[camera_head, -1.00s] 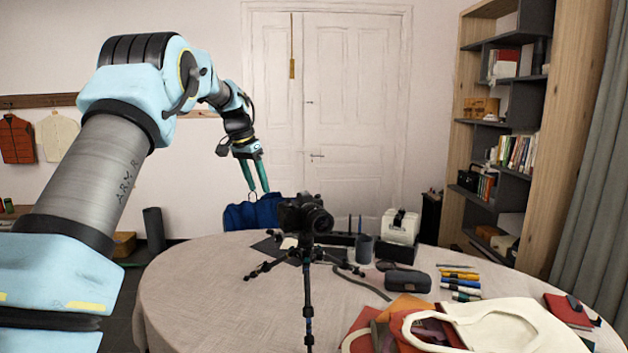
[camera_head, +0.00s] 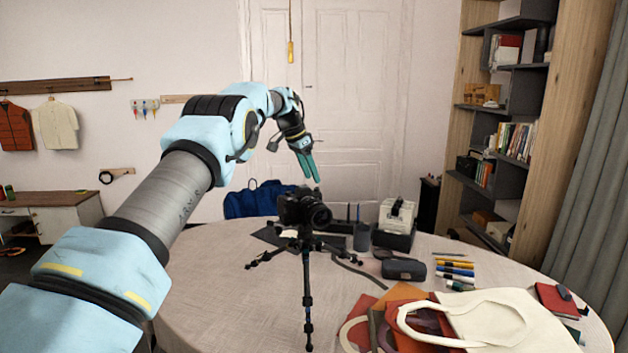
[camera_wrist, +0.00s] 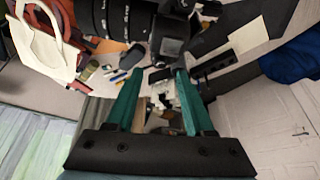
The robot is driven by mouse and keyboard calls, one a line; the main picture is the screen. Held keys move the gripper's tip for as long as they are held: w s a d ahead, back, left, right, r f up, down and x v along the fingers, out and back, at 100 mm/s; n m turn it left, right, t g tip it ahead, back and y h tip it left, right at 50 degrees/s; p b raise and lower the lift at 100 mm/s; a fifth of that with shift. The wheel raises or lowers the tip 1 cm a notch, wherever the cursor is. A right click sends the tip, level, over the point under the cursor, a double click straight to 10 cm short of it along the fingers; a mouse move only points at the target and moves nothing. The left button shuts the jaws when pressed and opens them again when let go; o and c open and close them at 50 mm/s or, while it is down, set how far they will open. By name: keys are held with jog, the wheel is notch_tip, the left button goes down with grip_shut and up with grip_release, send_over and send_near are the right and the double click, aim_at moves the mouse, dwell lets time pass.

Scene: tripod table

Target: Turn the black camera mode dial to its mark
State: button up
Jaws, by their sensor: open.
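A black camera (camera_head: 303,207) stands upright on a black tripod (camera_head: 307,285) at the table's middle, its lens facing forward and right. In the wrist view the camera (camera_wrist: 130,22) fills the top, with its lens at the left. I cannot make out the mode dial or its mark. My gripper (camera_head: 312,182), with green fingers, points down just above the camera's top and seems not to touch it. In the wrist view the gripper (camera_wrist: 158,75) has its two fingers apart, with nothing held between them.
The round table (camera_head: 215,300) bears a dark grey case (camera_head: 404,269), several pens (camera_head: 455,271), a white boxy item (camera_head: 396,216) and a cream bag (camera_head: 490,318) at the right. A blue bag (camera_head: 255,199) is behind the table. The table's left side is clear.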

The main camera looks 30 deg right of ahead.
aim_at(317, 188)
jog(key=shift+p+x, duration=0.45)
jog(key=shift+x, duration=1.35)
jog(key=shift+a, duration=0.1)
grip_shut()
